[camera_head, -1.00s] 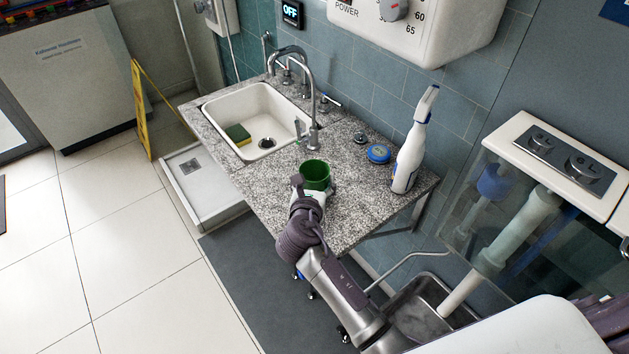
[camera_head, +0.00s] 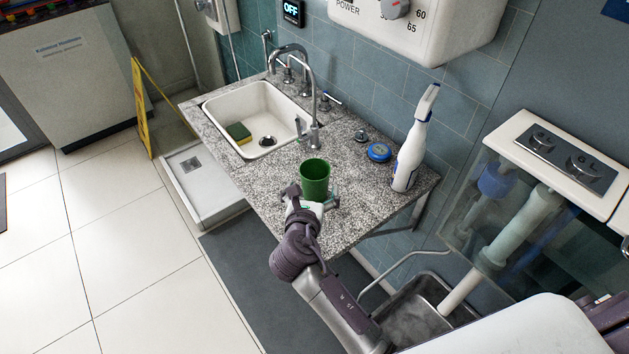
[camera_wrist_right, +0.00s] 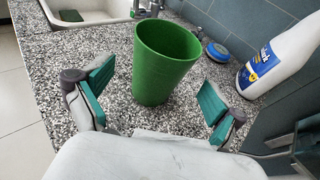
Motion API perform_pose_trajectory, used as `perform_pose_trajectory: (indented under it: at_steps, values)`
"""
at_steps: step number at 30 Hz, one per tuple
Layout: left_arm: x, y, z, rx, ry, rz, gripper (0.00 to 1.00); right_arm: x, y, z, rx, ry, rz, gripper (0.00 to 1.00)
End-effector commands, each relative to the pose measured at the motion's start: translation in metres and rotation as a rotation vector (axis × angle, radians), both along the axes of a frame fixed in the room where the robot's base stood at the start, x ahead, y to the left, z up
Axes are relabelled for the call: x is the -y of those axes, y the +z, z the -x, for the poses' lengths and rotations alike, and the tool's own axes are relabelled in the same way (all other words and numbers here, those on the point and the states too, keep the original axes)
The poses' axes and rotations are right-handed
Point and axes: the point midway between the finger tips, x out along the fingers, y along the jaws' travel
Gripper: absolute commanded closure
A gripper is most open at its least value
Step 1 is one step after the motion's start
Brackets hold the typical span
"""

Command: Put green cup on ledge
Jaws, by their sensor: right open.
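The green cup (camera_head: 315,178) stands upright on the speckled granite counter (camera_head: 262,193), in front of the sink's right end. In the right wrist view the cup (camera_wrist_right: 164,62) is just beyond the fingertips, centred between them. My right gripper (camera_head: 313,197) is open at the near side of the cup. Its two green-padded fingers show apart in the wrist view (camera_wrist_right: 155,100), with nothing between them. My left gripper is not in view. I cannot tell which surface is the ledge.
A white spray bottle (camera_head: 410,150) and a blue round tin (camera_head: 379,152) stand right of the cup. A sink (camera_head: 215,112) with a sponge (camera_head: 238,132) and tall faucet (camera_head: 312,100) is to the left. A heater box (camera_head: 420,22) hangs above. The counter's front edge lies beneath my arm.

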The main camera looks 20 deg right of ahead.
Motion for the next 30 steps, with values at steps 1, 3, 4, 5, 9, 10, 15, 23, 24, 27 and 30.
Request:
perform_pose_trajectory:
  at_steps: [1,3,4,5,9,10,15,23,24,27,30]
  values:
    - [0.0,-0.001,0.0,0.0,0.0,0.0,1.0,-0.005,0.002,0.011,-0.002,0.001,-0.004,0.05]
    - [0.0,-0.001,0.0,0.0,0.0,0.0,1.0,-0.011,0.007,0.024,0.0,0.002,-0.002,0.05]
    - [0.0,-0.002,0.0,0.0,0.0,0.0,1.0,-0.014,0.009,0.029,-0.001,0.002,-0.002,0.05]
    - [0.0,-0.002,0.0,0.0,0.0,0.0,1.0,-0.016,0.01,0.034,-0.002,-0.001,-0.003,0.05]
    - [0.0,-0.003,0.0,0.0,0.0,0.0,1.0,-0.025,0.017,0.051,-0.001,-0.001,-0.003,0.05]
    - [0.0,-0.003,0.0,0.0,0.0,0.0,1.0,-0.026,0.018,0.054,-0.001,0.0,-0.002,0.05]
    - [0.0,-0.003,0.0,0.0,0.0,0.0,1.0,-0.029,0.021,0.062,0.0,-0.001,-0.001,0.05]
    - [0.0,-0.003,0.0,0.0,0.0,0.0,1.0,-0.029,0.022,0.062,0.0,-0.001,-0.001,0.05]
    - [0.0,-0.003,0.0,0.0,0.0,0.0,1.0,-0.029,0.022,0.062,0.0,-0.001,-0.001,0.05]
    - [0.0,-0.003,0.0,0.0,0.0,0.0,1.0,-0.029,0.022,0.062,0.0,-0.001,-0.001,0.05]
    - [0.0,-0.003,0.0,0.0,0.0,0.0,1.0,-0.029,0.021,0.062,0.0,-0.002,-0.002,0.05]
